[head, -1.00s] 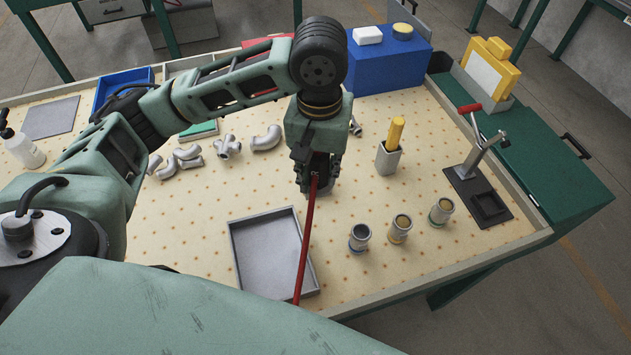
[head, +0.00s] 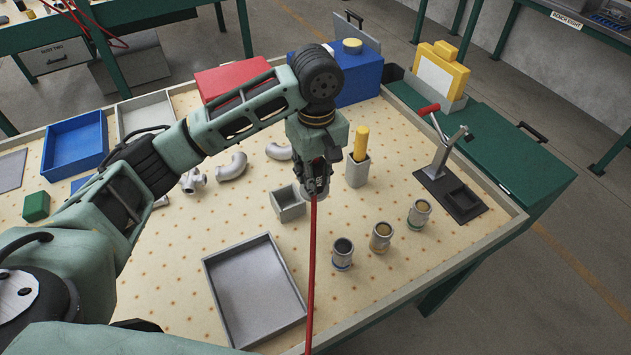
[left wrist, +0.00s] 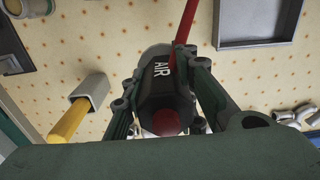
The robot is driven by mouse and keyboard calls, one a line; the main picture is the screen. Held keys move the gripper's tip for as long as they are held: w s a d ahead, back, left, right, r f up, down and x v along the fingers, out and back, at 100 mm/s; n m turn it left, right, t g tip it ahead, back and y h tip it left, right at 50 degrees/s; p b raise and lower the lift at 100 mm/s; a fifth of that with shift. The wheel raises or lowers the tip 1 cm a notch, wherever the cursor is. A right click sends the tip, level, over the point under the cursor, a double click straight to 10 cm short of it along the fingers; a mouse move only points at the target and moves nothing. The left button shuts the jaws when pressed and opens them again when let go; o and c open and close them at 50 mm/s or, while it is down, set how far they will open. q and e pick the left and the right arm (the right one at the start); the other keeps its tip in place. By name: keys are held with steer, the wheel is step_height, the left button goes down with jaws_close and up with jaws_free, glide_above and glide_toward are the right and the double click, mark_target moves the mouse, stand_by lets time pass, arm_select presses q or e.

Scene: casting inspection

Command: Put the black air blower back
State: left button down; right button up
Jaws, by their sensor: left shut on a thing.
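My left gripper (head: 316,182) is over the middle of the pegboard bench, its fingers pointing down. It is shut on the black air blower. In the left wrist view the blower (left wrist: 163,92) sits between the fingers (left wrist: 160,110), with white AIR lettering and a dark red round end. A long thin red tube (head: 311,270) runs from it toward the bench's front edge. In the head view the fingers hide most of its body. A small open grey box (head: 289,206) stands just left of the gripper. My right gripper is not in view.
A grey tray (head: 255,290) lies front left of the gripper. Several metal cups (head: 381,237) stand to the right. A yellow tool (head: 361,143) stands in a grey holder (head: 358,174) behind. Pipe fittings (head: 232,166) lie left. A red-handled fixture (head: 440,165) is far right.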

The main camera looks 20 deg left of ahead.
arm_select(q)
steer(key=shift+w+a+f+p, duration=0.45)
steer(key=shift+a+f+p, duration=0.1)
steer(key=shift+a+f, duration=0.9)
steer(key=shift+w+a+f+p, duration=0.45)
steer(key=shift+a+f+p, duration=0.1)
steer(key=shift+a+f, duration=0.9)
steer(key=shift+w+a+f+p, duration=0.45)
steer(key=shift+a+f+p, duration=0.1)
steer(key=shift+a+f, duration=0.9)
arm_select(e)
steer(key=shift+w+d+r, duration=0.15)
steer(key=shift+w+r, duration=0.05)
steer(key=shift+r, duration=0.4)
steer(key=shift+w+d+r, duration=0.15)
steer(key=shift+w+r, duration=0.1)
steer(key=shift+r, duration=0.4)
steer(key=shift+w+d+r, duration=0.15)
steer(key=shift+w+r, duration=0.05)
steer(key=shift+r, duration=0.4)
arm_select(q)
steer(key=shift+d+f, duration=0.2)
steer(key=shift+f, duration=0.05)
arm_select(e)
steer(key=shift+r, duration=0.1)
